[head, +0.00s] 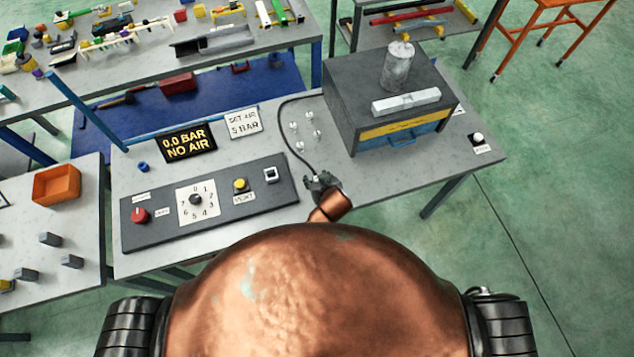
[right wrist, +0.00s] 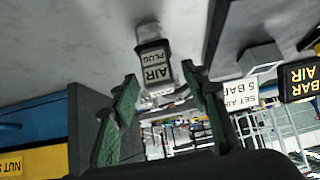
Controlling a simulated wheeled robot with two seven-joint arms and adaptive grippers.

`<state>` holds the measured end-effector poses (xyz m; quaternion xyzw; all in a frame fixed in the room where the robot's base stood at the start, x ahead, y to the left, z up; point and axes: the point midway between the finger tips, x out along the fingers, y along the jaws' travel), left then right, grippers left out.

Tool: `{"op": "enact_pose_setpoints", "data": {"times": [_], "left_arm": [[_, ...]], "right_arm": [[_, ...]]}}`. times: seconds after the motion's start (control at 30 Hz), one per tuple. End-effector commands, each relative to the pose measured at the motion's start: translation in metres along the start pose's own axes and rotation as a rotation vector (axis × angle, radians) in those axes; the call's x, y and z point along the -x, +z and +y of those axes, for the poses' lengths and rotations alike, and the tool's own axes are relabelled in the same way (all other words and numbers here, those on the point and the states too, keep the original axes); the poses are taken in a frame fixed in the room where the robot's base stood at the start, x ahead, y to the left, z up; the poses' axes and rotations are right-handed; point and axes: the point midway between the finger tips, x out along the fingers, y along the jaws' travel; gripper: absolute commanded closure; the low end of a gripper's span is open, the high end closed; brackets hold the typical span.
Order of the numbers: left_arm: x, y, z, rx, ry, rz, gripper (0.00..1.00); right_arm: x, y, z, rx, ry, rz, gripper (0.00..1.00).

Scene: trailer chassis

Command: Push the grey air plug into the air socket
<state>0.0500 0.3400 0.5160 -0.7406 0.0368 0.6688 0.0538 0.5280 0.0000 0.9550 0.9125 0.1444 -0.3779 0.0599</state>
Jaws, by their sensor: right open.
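The air plug (right wrist: 155,66), a dark block with an "AIR PLUG" label and a pale end, shows in the right wrist view between my open right fingers (right wrist: 160,88), with a gap at each side. In the head view my right gripper (head: 322,184) is at the bench's front edge, where a black hose (head: 284,125) ends; the plug itself cannot be made out there. A small pale square fitting (head: 271,174) at the right end of the dark control panel (head: 225,212) looks like the air socket, left of my gripper. My left gripper is not in view.
The panel carries a red knob (head: 140,215), a numbered dial (head: 197,200) and a yellow button (head: 240,185). A sign (head: 187,143) reads "0.0 BAR NO AIR". A dark box (head: 385,90) stands right of the hose; small pale pegs (head: 309,115) stand between.

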Motion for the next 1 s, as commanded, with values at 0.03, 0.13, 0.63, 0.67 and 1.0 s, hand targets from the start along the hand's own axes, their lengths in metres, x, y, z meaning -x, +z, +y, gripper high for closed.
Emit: {"op": "enact_pose_setpoints", "data": {"times": [0.03,0.13,0.63,0.67,1.0], "left_arm": [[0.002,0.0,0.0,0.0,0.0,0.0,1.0],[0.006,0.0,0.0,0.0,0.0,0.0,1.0],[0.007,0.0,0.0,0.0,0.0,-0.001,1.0],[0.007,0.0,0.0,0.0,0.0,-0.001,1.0],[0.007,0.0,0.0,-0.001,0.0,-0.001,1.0]], "right_arm": [[-0.005,-0.001,0.0,0.002,0.001,-0.001,0.58],[-0.018,0.0,-0.001,0.003,0.001,-0.002,0.58],[-0.048,0.001,-0.002,0.001,-0.001,-0.001,0.58],[-0.047,0.001,-0.002,0.001,-0.001,0.0,0.58],[-0.047,0.001,-0.002,0.0,0.0,-0.001,0.81]]}}
